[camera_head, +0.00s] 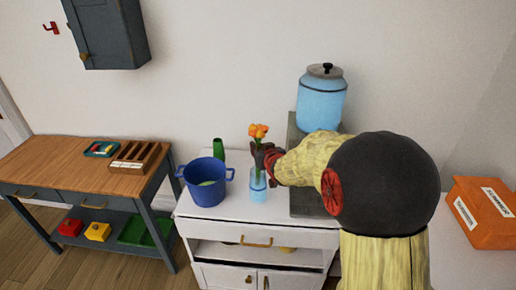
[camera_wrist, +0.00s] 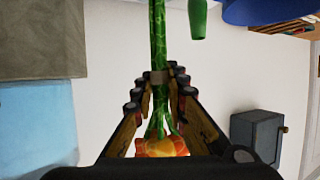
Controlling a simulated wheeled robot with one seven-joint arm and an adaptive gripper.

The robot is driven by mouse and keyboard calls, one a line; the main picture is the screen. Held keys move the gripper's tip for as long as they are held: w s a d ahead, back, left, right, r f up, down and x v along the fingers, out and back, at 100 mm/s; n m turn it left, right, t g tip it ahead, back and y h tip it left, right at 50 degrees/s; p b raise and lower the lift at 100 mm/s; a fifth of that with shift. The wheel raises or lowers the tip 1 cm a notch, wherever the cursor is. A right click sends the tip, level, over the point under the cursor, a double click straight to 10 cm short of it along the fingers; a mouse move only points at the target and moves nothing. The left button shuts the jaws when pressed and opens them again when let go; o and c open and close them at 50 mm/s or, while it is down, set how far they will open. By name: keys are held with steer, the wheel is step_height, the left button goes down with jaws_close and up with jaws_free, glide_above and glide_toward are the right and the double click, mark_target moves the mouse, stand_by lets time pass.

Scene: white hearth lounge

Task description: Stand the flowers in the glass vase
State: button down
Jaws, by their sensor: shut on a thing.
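The orange flowers (camera_head: 259,131) are upright in the head view, with their green stem running down between my fingers. My gripper (camera_head: 265,157) is shut on the stem just below the blooms. The light blue glass vase (camera_head: 258,187) stands on the white cabinet directly below, and the stem reaches down to its mouth. I cannot tell for sure how far inside the stem's lower end is. In the wrist view, the fingers (camera_wrist: 160,80) close around the green stem, and the orange bloom (camera_wrist: 160,147) lies near the palm. The vase is out of that view.
A blue pot (camera_head: 205,184) stands left of the vase, with a green bottle (camera_head: 218,148) behind it. A large blue jar (camera_head: 321,98) stands on a grey slab (camera_head: 305,205) to the right. A wooden bench (camera_head: 70,165) is farther left. An orange box (camera_head: 481,213) is at far right.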

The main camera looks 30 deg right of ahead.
steer(key=shift+f+b, duration=0.9)
steer(key=shift+f, duration=0.35)
steer(key=c, duration=1.7)
jaws_free()
steer(key=shift+v, duration=4.05)
